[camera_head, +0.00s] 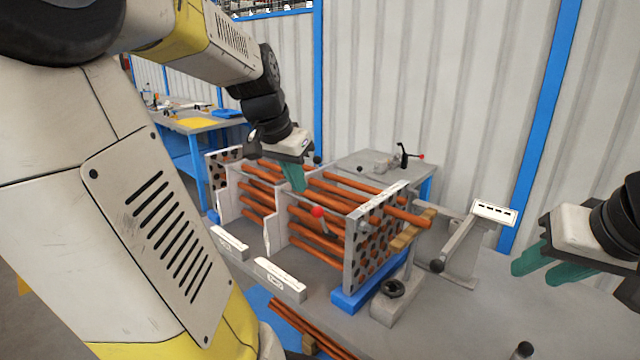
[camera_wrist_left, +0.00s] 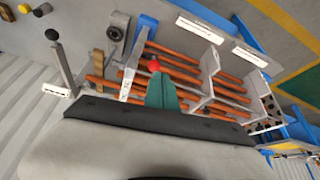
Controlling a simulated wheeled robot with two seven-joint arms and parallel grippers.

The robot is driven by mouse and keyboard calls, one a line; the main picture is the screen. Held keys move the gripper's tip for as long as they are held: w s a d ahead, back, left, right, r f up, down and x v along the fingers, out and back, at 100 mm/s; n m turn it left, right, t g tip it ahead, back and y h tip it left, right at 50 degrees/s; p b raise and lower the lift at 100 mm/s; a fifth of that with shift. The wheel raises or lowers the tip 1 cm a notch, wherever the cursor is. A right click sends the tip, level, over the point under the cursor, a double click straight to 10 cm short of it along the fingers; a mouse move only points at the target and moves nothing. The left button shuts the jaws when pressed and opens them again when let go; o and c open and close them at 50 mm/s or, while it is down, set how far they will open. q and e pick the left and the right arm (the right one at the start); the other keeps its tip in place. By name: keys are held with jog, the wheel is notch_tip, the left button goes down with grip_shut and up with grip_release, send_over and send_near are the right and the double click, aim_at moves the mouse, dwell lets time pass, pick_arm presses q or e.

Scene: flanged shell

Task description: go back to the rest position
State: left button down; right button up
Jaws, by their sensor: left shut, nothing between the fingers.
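My left gripper (camera_head: 294,180) is shut and empty, its green fingertips pointing down above the copper tubes of the flanged shell. In the left wrist view its closed fingers (camera_wrist_left: 162,92) cover part of the tubes. The shell has a perforated end plate (camera_head: 372,238), upright baffle plates (camera_head: 272,232) and several copper tubes (camera_head: 318,240) running through them. One tube (camera_head: 395,210) sticks out past the end plate. My right gripper (camera_head: 548,265) is at the right edge, with two green fingers apart and nothing visible between them.
The shell sits on a grey table (camera_head: 440,325) with blue supports (camera_head: 368,290). A stand with a white label plate (camera_head: 494,212) stands right of it. Loose copper tubes (camera_head: 300,325) lie in front. A red ball knob (camera_head: 318,212) is near the left fingers. A blue-framed bench (camera_head: 190,150) is behind.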

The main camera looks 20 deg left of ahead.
pick_arm(q)
jog(key=s+d+f+n+t+h, duration=0.1)
jog(key=s+d, duration=1)
jog(key=d, duration=0.3)
jog(key=shift+s+d+f, duration=0.15)
jog(key=shift+s+f, duration=0.05)
jog(key=shift+s, duration=0.1)
